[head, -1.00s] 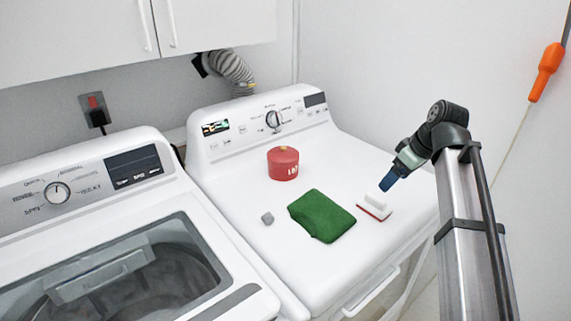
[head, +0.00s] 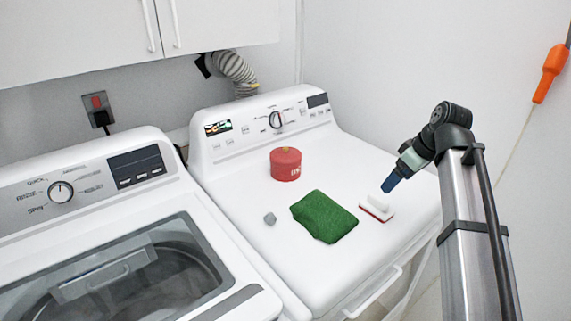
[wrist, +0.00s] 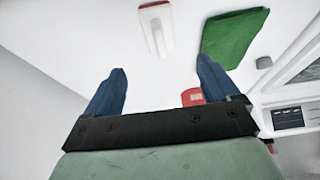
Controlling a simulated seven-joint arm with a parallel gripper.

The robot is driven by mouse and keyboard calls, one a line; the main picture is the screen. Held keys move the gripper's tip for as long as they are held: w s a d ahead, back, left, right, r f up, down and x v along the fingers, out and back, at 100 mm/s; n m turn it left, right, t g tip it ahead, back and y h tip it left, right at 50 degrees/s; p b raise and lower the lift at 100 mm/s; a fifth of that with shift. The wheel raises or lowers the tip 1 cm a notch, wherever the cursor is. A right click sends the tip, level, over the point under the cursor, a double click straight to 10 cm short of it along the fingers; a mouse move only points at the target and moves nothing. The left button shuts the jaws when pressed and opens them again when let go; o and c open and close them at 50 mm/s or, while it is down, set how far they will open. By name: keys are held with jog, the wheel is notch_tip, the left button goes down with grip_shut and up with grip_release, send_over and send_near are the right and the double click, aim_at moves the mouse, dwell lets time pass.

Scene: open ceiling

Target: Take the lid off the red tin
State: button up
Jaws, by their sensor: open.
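The red tin (head: 285,166) stands upright on the white dryer top, near its control panel, with its red lid (head: 286,155) on it. In the wrist view a part of the red tin (wrist: 192,97) shows just past my gripper's base, and the rest is hidden. My gripper (head: 389,184) is above the right side of the dryer top, well apart from the tin.
A folded green cloth (head: 324,217) lies in front of the tin. A white and red brush (head: 377,208) lies close to my gripper. A small grey lump (head: 270,219) lies left of the cloth. The washer (head: 90,215) stands at left, and a wall borders the right.

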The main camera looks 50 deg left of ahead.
jog(key=shift+o, duration=0.8)
jog(key=shift+s, duration=0.1)
jog(key=s+a+r+n+g, duration=0.1)
jog(key=s+a+r+n, duration=0.2)
jog(key=s+a, duration=1.2)
jog(key=m+t+y, duration=0.2)
jog(key=m, duration=0.3)
send_near(286, 148)
jog(key=x, duration=0.8)
jog(key=shift+a+f, duration=0.25)
jog(key=shift+f, duration=0.1)
jog(key=shift+d+f, duration=0.1)
jog(key=shift+f, duration=0.05)
jog(key=c, duration=1.3)
